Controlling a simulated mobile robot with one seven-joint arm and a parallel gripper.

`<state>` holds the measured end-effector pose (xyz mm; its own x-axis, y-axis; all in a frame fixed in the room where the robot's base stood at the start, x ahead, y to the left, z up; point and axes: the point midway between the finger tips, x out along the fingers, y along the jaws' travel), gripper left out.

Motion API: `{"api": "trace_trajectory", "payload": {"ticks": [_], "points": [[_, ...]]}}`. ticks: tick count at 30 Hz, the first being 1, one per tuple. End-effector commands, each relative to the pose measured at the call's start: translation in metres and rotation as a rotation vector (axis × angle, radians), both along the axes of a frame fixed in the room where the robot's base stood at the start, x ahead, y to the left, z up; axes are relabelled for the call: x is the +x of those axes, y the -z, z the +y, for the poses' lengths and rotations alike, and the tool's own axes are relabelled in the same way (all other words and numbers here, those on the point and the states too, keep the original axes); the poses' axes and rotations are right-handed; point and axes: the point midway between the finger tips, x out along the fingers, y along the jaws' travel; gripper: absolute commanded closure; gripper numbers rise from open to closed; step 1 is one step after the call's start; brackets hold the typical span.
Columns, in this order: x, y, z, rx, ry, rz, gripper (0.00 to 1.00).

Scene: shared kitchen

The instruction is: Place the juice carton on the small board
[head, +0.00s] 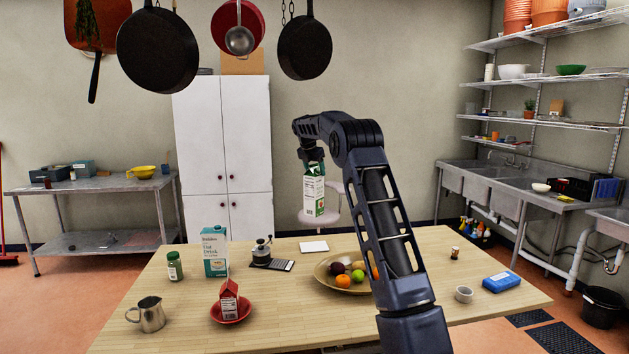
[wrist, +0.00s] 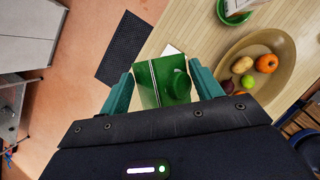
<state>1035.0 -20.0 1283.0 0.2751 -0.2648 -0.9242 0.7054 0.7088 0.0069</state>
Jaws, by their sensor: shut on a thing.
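My gripper (head: 313,161) is shut on the juice carton (head: 314,196), a green and white carton held upright in the air above the table's far edge. In the wrist view, my gripper's teal fingers (wrist: 160,93) flank the carton's green top and round green cap (wrist: 178,84). The small board (head: 313,246), a flat white rectangle, lies bare on the table, below the carton in the head view. A corner of the board (wrist: 171,50) shows past the carton in the wrist view; the rest is hidden there.
A fruit bowl (head: 322,275) stands just right of the board. A coffee grinder (head: 261,252), a dark grater-like item (head: 279,265) and a teal drink carton (head: 215,250) stand left. A red carton (head: 229,297) sits on a red dish. A green dish (wrist: 239,18) shows in the wrist view.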

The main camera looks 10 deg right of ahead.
Motion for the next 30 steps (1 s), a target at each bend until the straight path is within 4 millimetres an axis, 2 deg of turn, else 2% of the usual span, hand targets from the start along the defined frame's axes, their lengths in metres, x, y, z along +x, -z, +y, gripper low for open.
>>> {"api": "trace_trajectory", "payload": {"ticks": [16,21,30], "points": [[0.0,0.096,0.0,-0.001,0.0,-0.001,1.0],[0.0,0.112,0.0,0.0,-0.001,-0.003,1.0],[0.0,0.126,0.0,-0.001,0.0,-0.002,1.0]]}}
